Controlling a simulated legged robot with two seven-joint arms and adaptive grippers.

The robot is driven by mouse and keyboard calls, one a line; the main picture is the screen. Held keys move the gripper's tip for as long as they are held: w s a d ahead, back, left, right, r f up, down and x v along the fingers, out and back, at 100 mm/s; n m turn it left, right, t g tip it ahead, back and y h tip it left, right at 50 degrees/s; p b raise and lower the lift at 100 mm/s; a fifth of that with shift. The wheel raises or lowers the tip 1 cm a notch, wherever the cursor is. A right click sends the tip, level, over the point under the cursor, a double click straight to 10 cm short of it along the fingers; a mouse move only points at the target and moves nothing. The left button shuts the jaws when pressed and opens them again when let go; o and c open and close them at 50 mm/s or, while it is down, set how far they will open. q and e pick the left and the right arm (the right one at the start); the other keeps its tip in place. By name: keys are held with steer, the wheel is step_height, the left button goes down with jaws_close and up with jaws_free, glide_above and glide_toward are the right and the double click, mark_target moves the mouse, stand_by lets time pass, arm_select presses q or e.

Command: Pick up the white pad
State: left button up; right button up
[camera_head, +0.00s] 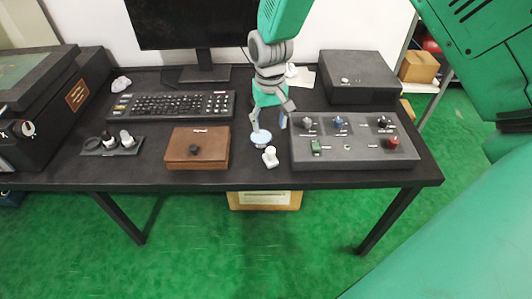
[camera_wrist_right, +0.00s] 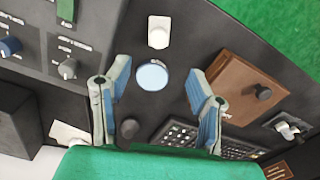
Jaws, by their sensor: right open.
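A flat, round, pale disc (camera_head: 261,139) lies on the dark desk near its front edge, between the brown box and the grey control panel. It also shows as a light blue-white round pad (camera_wrist_right: 152,76) in the right wrist view. A small white block-like item (camera_head: 270,157) lies just in front of it and also shows in the wrist view (camera_wrist_right: 159,32). I cannot tell for sure which is the white pad. My right gripper (camera_head: 268,124) points down over the disc, open and empty; its fingers (camera_wrist_right: 158,78) stand either side of the disc, apart from it. My left gripper is out of view.
The grey control panel (camera_head: 350,153) with knobs stands close right of the right gripper. The brown box (camera_head: 182,158) with a black knob is to the left. A keyboard (camera_head: 172,106), monitor (camera_head: 190,25) and black box (camera_head: 357,80) stand behind. White paper (camera_head: 306,78) lies at the back.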

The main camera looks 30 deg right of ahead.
mark_target(272, 149)
steer(key=f, duration=0.4)
steer(key=shift+a, duration=0.35)
steer(key=d+f, duration=0.1)
steer(key=f, duration=0.1)
steer(key=d+f, duration=0.1)
steer(key=shift+d+f, duration=0.15)
steer(key=shift+f, duration=0.2)
steer(key=f, duration=0.1)
steer(key=a+f, duration=0.1)
steer(key=f, duration=0.1)
steer(key=shift+s+f+b, duration=0.1)
steer(key=shift+f+b, duration=0.15)
steer(key=shift+b, duration=0.05)
steer(key=shift+a+f, duration=0.2)
steer(key=shift+a, duration=0.45)
steer(key=shift+d, duration=0.1)
steer(key=shift+d+f, duration=0.1)
steer(key=shift+d, duration=0.4)
jaws_close()
steer(key=shift+d, duration=0.25)
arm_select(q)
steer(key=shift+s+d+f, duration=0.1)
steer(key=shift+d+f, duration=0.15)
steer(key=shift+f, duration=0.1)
arm_select(e)
steer(key=shift+a, duration=0.1)
